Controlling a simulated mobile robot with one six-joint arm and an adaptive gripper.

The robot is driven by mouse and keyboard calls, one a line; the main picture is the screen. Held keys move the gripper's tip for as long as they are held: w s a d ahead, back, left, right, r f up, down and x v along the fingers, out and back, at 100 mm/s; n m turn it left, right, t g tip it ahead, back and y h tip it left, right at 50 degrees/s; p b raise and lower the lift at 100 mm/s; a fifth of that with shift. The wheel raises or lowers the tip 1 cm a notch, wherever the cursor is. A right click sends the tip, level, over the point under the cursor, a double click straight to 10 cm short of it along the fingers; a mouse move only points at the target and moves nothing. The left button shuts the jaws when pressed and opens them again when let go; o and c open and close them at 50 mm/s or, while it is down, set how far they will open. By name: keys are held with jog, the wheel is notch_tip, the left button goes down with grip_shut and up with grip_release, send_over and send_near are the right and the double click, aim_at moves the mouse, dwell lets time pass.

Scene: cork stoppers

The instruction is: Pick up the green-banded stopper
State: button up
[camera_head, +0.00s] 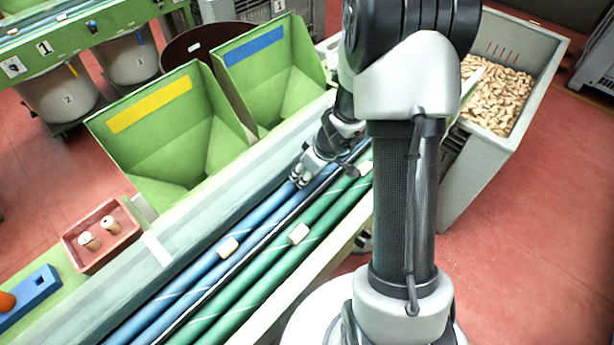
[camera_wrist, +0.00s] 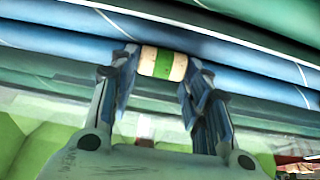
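The green-banded stopper (camera_wrist: 162,63) is a pale cork with a green band around its middle. In the wrist view it lies along the blue rollers, between the two fingertips of my gripper (camera_wrist: 162,68). One finger is at each end of it, very close or touching; I cannot tell whether they press on it. In the head view my gripper (camera_head: 300,181) is low over the blue rollers (camera_head: 205,270), and the stopper there is hidden. Other pale stoppers lie on the blue rollers (camera_head: 228,247) and the green rollers (camera_head: 299,234).
A red tray (camera_head: 112,252) with two upright stoppers stands at the left, near a blue block (camera_head: 32,296). Green bins with a yellow label (camera_head: 150,104) and a blue label (camera_head: 254,46) stand behind the rollers. A grey bin (camera_head: 478,165) of corks is at the right.

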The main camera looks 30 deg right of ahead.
jog(key=shift+c, duration=1.1)
